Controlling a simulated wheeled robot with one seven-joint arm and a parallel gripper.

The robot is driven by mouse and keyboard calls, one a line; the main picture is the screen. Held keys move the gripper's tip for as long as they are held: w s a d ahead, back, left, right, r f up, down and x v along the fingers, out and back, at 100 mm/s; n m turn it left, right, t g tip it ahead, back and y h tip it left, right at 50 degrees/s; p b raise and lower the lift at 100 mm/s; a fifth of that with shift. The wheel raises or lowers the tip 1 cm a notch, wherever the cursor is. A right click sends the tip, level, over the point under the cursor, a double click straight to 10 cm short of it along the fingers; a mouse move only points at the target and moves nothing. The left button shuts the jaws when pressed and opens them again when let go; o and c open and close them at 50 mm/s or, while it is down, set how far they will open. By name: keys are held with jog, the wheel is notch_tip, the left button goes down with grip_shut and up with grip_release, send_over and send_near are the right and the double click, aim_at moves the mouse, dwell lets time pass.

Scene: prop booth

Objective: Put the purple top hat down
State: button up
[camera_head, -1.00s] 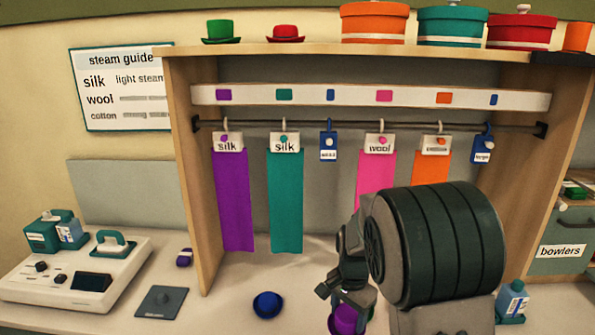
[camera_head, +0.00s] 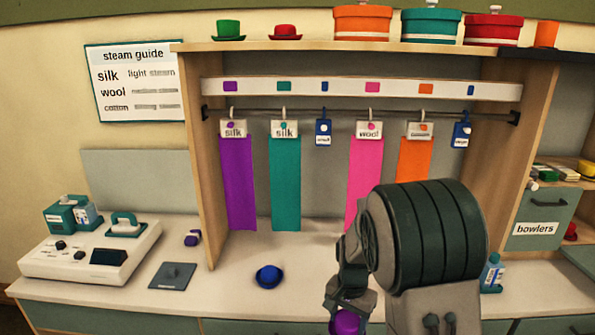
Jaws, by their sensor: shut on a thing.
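The purple top hat (camera_head: 346,322) is at the bottom of the view, in front of the counter's front edge. My gripper (camera_head: 347,306) is shut on it from above. My arm hides part of the hat, and its lower part is cut off by the picture edge. I cannot tell its exact height against the counter (camera_head: 225,291).
A blue hat (camera_head: 268,276) lies on the counter, left of my gripper. A dark flat plate (camera_head: 172,276) and a white steam unit (camera_head: 90,252) are further left. Ribbons hang behind. Counter between plate and blue hat is clear.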

notch_tip(320, 180, down, 9)
jog(key=d+n, duration=0.2)
jog(key=n, duration=0.5)
jog(key=shift+s+d, duration=0.3)
jog(key=shift+s, duration=0.1)
jog(key=shift+d, duration=0.1)
